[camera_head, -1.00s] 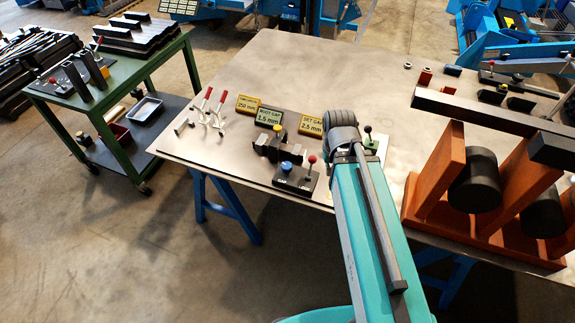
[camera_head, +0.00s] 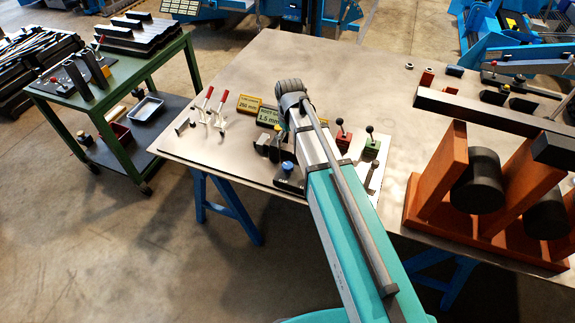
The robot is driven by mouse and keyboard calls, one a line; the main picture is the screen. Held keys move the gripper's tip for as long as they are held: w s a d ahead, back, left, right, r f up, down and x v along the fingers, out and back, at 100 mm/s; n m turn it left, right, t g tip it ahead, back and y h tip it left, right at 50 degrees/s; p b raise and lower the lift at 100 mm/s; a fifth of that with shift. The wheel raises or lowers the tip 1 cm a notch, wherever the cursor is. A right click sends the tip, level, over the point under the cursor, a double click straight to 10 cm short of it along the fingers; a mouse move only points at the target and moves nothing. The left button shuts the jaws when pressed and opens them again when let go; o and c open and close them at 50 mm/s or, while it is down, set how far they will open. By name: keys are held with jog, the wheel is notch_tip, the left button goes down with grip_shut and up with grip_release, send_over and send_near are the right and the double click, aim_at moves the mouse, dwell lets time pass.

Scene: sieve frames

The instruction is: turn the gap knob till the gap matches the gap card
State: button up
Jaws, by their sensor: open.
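The gap knob (camera_head: 287,166) is blue and sits on a dark box labelled GAP at the table's front edge; the box's right part is hidden by my arm. The green root gap plate (camera_head: 268,119) reads 1.5 mm. The dark gap fixture (camera_head: 262,146) stands behind the knob, partly covered by my arm. The gap card, which read 2.5 mm in the earlier frame, is hidden behind my arm. My wrist is above and behind the fixture, to the right of the green plate. My gripper's fingers are hidden behind the arm.
A yellow plate (camera_head: 249,104) reads 250 mm. Red-handled clamps (camera_head: 221,105) stand to the left. A red lever box (camera_head: 343,144) and a green lever box (camera_head: 371,149) stand right of my arm. An orange stand (camera_head: 450,180) with black rollers fills the right.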

aim_at(288, 165)
jog(key=shift+w+a, duration=0.2)
jog(key=shift+a, duration=0.05)
jog(key=shift+f, duration=0.15)
notch_tip(288, 165, down, 14)
jog(key=b, duration=1.4)
jog(key=shift+r, duration=0.25)
jog(key=c, duration=1.1)
